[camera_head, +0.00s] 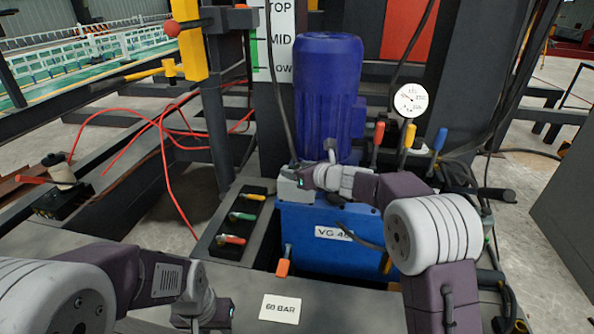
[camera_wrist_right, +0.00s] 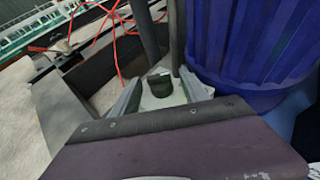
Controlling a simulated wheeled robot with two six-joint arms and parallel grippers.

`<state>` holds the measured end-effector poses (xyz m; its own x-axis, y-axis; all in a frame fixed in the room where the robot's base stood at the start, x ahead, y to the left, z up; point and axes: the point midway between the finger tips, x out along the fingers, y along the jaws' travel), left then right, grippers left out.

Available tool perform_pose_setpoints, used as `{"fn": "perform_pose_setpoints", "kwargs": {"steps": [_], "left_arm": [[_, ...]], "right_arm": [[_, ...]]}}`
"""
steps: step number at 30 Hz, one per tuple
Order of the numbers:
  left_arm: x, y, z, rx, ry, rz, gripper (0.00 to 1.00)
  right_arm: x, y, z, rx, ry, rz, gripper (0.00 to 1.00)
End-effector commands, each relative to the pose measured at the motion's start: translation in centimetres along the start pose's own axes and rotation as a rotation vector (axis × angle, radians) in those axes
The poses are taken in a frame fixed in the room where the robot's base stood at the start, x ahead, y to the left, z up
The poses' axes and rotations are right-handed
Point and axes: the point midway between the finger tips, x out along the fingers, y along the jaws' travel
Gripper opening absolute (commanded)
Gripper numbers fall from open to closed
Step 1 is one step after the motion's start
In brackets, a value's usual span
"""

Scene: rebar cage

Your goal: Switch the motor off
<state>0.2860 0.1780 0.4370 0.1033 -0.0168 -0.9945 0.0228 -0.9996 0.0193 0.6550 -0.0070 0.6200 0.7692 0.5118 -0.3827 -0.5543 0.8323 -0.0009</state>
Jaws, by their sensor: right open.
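The blue finned motor (camera_head: 328,85) stands upright on a blue tank (camera_head: 322,225) labelled "VG 46"; it also fills the right of the right wrist view (camera_wrist_right: 255,45). A small pale box (camera_head: 291,189) sits at the motor's front left foot. In the right wrist view a dark rotary knob (camera_wrist_right: 160,84) stands on the pale box. My right gripper (camera_head: 313,175) is at this box, open, its fingers on either side of the knob. I cannot tell whether they touch it. My left gripper (camera_head: 208,312) is low at the left, its fingers not clear.
A black rack (camera_head: 227,243) with yellow, green and red handles lies left of the tank. Red, yellow and blue levers (camera_head: 410,134) and a round gauge (camera_head: 411,100) stand to the right. A "60 BAR" plate (camera_head: 280,308) lies in front. Red hoses (camera_head: 168,165) trail at the left.

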Motion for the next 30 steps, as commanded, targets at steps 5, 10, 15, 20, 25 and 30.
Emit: {"fn": "perform_pose_setpoints", "kwargs": {"steps": [5,10,15,20,25,30], "left_arm": [[0.0,0.0,0.0,0.0,0.0,0.0,0.36],[0.0,0.0,0.0,0.0,0.0,0.0,0.36],[-0.9,0.0,-0.1,0.0,0.0,0.0,0.36],[-3.0,0.1,-0.3,0.0,0.0,0.0,0.36],[-6.8,0.1,-0.7,0.0,0.0,0.0,0.36],[-11.4,0.2,-1.2,0.0,0.0,0.0,0.36]], "right_arm": [[0.0,0.0,0.0,0.0,0.0,0.0,0.19],[-0.1,0.0,0.0,0.0,0.0,0.0,0.0],[-0.2,-0.2,0.2,-0.008,0.001,0.021,0.0],[-0.3,-0.3,0.6,-0.033,0.003,0.086,0.0],[-0.4,-0.5,1.0,-0.08,0.004,0.205,0.0],[-0.5,-0.7,1.1,-0.14,0.004,0.349,0.0]]}}
